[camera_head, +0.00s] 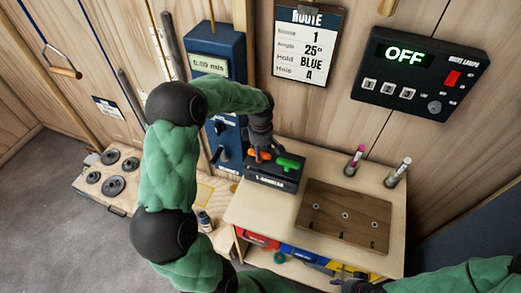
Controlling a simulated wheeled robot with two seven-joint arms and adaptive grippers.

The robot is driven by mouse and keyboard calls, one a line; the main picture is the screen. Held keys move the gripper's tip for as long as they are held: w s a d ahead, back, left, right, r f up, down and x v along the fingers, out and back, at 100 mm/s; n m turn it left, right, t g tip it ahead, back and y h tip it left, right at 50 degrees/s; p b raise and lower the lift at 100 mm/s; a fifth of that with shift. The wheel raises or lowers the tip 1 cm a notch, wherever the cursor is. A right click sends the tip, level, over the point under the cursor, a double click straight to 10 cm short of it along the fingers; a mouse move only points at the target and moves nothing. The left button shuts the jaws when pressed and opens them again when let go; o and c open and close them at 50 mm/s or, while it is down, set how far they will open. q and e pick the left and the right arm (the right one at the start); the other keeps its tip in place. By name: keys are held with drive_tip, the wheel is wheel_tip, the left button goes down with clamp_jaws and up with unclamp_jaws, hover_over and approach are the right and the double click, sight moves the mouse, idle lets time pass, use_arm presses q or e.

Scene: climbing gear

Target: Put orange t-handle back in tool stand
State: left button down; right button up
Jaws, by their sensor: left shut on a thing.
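The orange t-handle (265,157) shows at the left part of the black tool stand (273,181), on the back left of the wooden bench top. My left gripper (260,150) points down from above and is shut on the orange t-handle. The fingers partly cover the orange grip, and I cannot tell how far its shaft sits in the stand. A green t-handle (289,164) stands in the stand just right of it. My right gripper (350,283) is low at the bottom edge, in front of the bench; its fingers are too small and dark to read.
A brown board (345,213) with holes lies on the bench right of the stand. Two marker-like tubes, one pink-topped (354,160) and one grey (397,172), stand behind it. Coloured bins (300,252) fill the shelf below. A blue wall unit (217,65) rises behind my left arm.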

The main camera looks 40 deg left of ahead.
use_arm(q)
drive_tip(key=c, duration=0.8)
unclamp_jaws()
